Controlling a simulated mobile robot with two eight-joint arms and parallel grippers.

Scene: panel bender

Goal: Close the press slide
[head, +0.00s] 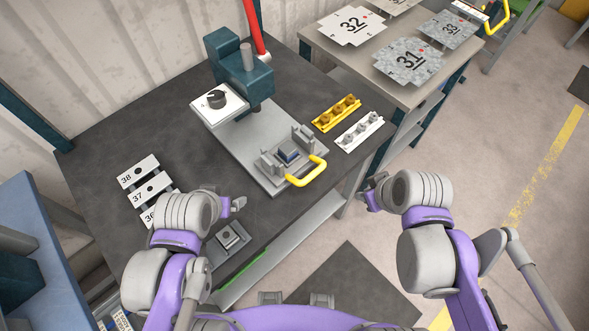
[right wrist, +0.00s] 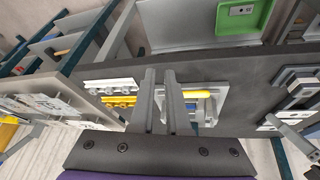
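The press (head: 243,72) is a teal column with a white dial panel (head: 218,102), standing on a grey base plate (head: 240,140) on the dark bench. The press slide (head: 287,158) sits toward the front end of the base, out from under the press head, with a small blue-topped part on it. Its yellow handle (head: 314,172) faces the bench's front edge; the handle also shows in the right wrist view (right wrist: 198,93). My right gripper (head: 374,190) is apart from the handle, right of it, with a narrow empty gap between its fingers (right wrist: 160,75). My left gripper (head: 234,205) is left of the handle, near the bench front; its finger gap is unclear.
A yellow strip (head: 337,113) and a white strip (head: 359,131) lie right of the press. Numbered plates (head: 138,172) lie at the bench's left. A small grey block (head: 230,237) is near the front edge. A side table (head: 330,45) holds numbered sheets. A red lever (head: 252,28) rises behind the press.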

